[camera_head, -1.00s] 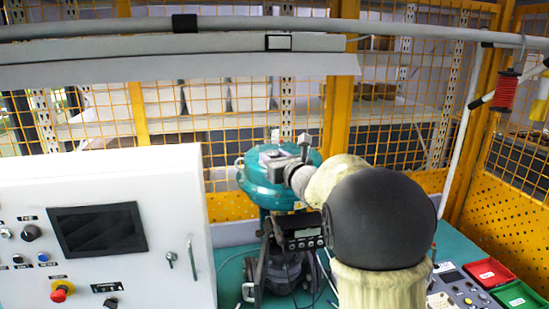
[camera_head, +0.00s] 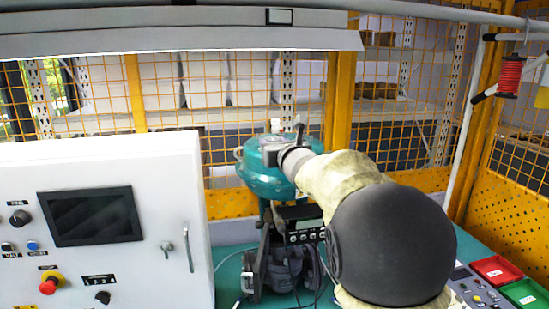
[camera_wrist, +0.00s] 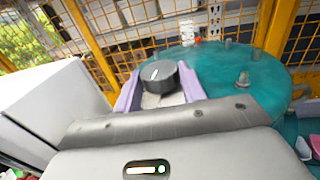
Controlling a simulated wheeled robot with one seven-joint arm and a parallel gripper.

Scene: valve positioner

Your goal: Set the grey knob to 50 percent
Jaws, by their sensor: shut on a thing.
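The grey knob (camera_wrist: 160,76) is a dark round cap with a short white mark on its top, seen in the wrist view. The mark runs nearly up and down in that picture, tilted slightly right. My gripper (camera_wrist: 158,88) has its pale fingers on both sides of the knob and is shut on it. The knob sits over the round teal actuator housing (camera_wrist: 225,65), which also shows in the head view (camera_head: 262,181). In the head view my gripper (camera_head: 285,145) is above that housing, and the knob cannot be made out there. I can read no percent scale.
A white control cabinet (camera_head: 90,165) with a dark screen and a red emergency button stands left. A small positioner box (camera_head: 303,232) with a display sits below the housing. Red (camera_head: 500,270) and green (camera_head: 527,292) trays lie at right. Yellow mesh fencing (camera_head: 395,150) closes the back.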

